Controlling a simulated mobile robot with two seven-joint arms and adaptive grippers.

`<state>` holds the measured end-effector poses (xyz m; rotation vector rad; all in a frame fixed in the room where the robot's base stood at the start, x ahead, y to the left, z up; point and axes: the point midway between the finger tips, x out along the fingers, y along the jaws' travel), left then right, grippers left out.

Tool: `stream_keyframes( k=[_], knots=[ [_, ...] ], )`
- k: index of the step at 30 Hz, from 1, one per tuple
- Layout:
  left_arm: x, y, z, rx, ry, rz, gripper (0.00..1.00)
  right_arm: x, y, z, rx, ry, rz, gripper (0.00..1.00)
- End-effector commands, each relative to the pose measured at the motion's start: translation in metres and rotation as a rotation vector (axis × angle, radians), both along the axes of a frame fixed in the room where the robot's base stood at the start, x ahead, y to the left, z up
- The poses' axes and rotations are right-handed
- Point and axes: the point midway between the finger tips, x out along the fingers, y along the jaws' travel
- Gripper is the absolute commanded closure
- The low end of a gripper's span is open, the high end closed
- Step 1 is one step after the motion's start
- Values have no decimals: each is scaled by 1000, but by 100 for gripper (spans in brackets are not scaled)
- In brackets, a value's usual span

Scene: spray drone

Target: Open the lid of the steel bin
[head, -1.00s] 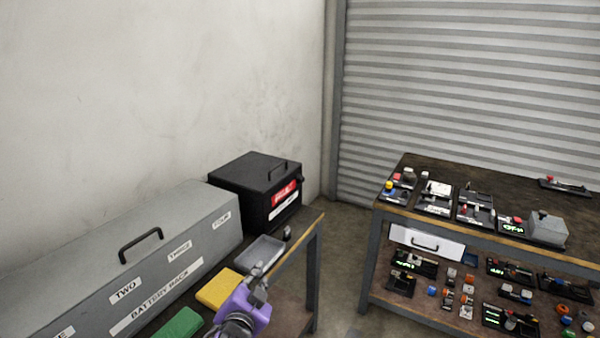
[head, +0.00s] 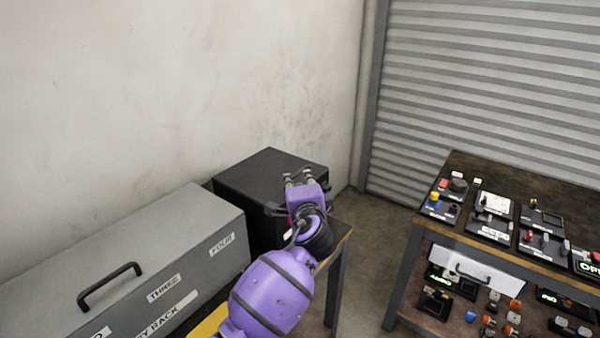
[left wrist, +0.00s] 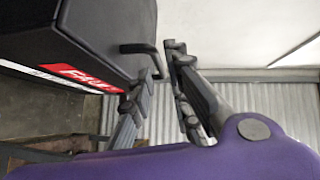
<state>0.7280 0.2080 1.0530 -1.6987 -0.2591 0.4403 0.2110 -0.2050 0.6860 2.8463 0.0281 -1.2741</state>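The black steel bin (head: 252,180) stands at the far end of the left bench, its lid down. It also shows in the left wrist view (left wrist: 98,28), with a red label on its front. The lid's dark bar handle (left wrist: 138,48) shows there close to my fingertips; in the head view my gripper covers it. My left gripper (head: 299,178) is over the front right of the bin. In the left wrist view its fingers (left wrist: 163,62) are apart, with a gap between them. Whether a finger touches the handle I cannot tell. My right gripper is not in view.
A long grey battery rack (head: 135,270) with its own handle (head: 110,285) stands left of the bin. A second bench (head: 515,180) with several small parts stands at the right. Floor shows between the benches. A wall is behind the bin.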

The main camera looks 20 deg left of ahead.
Motion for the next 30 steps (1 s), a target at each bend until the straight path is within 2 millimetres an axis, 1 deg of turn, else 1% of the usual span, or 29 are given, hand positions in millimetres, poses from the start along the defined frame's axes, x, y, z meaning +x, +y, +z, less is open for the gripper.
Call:
stream_keyframes(
  k=[1, 3, 6, 8, 12, 15, 20, 21, 24, 25, 30],
  knots=[
    [9, 4, 0, 4, 0, 2, 83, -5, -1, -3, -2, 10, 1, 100],
    [19, 9, -2, 3, -1, 1, 83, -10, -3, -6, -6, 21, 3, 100],
    [33, 15, -5, 1, 0, 0, 83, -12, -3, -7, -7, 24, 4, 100],
    [39, 18, -6, 0, 0, 0, 83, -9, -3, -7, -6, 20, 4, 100],
    [49, 22, -7, -1, -1, -1, 83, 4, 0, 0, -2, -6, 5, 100],
    [50, 23, -7, -2, -1, -2, 83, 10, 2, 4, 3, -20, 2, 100],
    [50, 23, -7, -3, -2, -2, 83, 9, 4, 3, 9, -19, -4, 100],
    [50, 23, -7, -3, -2, -2, 84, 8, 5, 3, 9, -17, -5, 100],
    [50, 23, -7, -3, -2, -2, 97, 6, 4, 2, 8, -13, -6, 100],
    [50, 23, -7, -3, -2, -2, 100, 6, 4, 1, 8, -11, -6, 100],
    [50, 22, -8, -2, -1, -2, 100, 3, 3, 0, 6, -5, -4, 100]
  ],
)
